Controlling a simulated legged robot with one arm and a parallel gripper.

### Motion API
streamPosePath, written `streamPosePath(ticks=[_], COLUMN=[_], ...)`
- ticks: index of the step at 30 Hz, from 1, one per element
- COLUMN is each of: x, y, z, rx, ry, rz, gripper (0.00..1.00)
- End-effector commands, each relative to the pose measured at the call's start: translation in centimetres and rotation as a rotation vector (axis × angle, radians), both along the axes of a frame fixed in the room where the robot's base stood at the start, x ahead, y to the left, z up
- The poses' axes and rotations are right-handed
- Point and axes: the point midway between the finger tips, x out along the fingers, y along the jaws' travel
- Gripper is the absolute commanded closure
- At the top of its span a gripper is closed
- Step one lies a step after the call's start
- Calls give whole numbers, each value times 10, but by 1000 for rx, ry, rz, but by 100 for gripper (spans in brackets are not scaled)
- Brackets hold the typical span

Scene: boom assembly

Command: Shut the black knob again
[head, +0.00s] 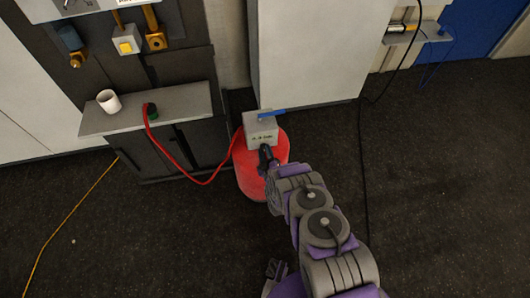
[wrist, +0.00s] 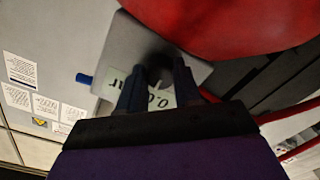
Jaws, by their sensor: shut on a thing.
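A grey box (head: 262,131) sits on top of a red tank (head: 252,172) on the floor. The black knob (wrist: 159,68) is on the face of this box, dark and partly hidden between my fingers. My gripper (head: 266,154) reaches the front of the box. In the wrist view my gripper (wrist: 159,84) has its two dark fingers on either side of the knob, shut on it. A pale display (wrist: 118,78) on the box appears upside down and reads about 0.0 bar. The red tank (wrist: 235,25) fills the top of the wrist view.
A red hose (head: 178,160) runs from the tank to a grey bench (head: 180,105) bearing a white mug (head: 108,101). A white cabinet (head: 310,50) stands behind. Dark floor at right is mostly clear.

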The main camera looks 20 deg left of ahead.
Motion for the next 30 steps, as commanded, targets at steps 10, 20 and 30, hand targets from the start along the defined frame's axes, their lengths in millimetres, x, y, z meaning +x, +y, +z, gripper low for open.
streamPosePath(ticks=[10,20,30], x=[-3,-4,-5], y=[4,5,6], z=[-1,-2,-4], rx=[-281,-549,-824], ry=[-169,-333,-502], rz=[9,12,17], gripper=[97,97,97])
